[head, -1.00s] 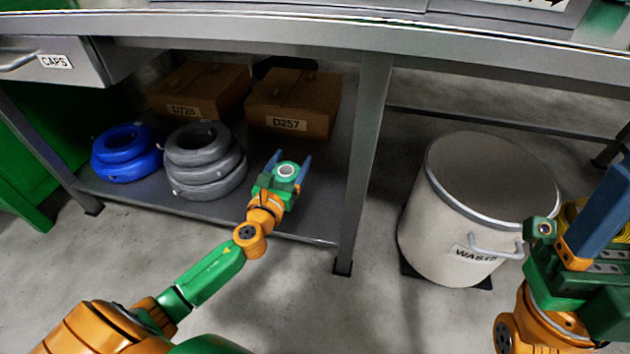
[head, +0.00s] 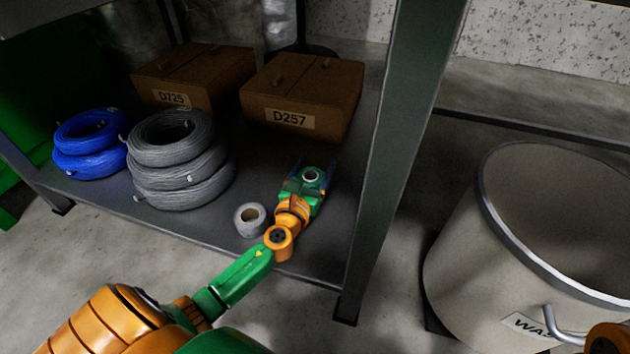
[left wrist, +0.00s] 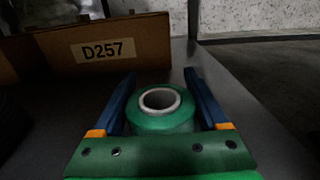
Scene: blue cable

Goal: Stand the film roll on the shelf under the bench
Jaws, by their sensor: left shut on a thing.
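The film roll (left wrist: 161,110) is green with a pale hollow core and stands upright between the blue fingers of my left gripper in the left wrist view. My left gripper (head: 316,170) is shut on it, and the roll's core (head: 311,175) shows from above in the head view. Gripper and roll are over the right part of the shelf (head: 225,245) under the bench, in front of the D257 box. The roll's base is hidden, so I cannot tell whether it touches the shelf. My right gripper is out of view.
A small grey roll (head: 250,219) lies near the shelf's front edge, beside my left wrist. Grey cable coils (head: 180,165) and blue coils (head: 90,145) are stacked left. Boxes D257 (head: 303,95) and D725 (head: 195,75) stand behind. A bench leg (head: 385,170) and waste bin (head: 520,240) are right.

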